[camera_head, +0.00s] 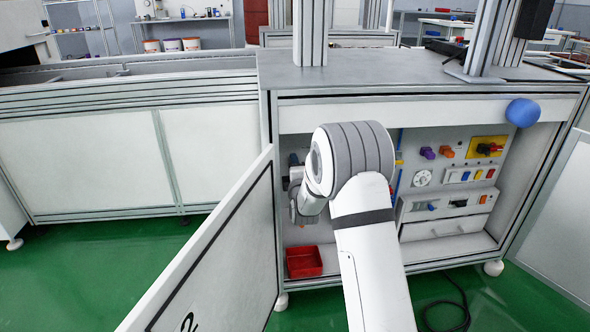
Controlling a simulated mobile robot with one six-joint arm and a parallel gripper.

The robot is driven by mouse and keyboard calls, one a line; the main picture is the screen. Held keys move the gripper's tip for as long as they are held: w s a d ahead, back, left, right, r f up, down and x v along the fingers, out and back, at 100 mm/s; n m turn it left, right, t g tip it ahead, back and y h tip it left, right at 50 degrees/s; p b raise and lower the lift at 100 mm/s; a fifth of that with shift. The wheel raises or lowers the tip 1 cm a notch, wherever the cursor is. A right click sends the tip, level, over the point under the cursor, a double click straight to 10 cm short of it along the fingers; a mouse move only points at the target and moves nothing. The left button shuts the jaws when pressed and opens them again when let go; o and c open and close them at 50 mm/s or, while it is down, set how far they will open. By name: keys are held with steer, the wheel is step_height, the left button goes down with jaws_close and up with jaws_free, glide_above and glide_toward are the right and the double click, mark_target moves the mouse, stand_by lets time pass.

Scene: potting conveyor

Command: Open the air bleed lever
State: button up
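My arm reaches into the open cabinet (415,103), with its large wrist joint filling the middle of the view. My gripper (297,190) is partly visible just left of that joint, at the left side of the cabinet opening. Its fingertips are too small and too covered to show whether they are open or shut. A small blue part (293,159) shows right above it; I cannot tell whether they touch. I cannot pick out the air bleed lever for certain. A thin blue vertical line (400,140) with yellow parts shows right of my arm.
A cabinet door (225,255) stands open at left, close to my arm. A red bin (304,262) sits on the cabinet floor. Purple (427,153) and orange (446,152) knobs, a yellow-backed switch (488,147) and a drawer (444,227) are at right. A blue ball (522,112) is at the upper right.

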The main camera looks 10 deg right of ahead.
steer(key=o, duration=1)
steer(key=shift+s+p, duration=1.25)
steer(key=shift+s, duration=2.65)
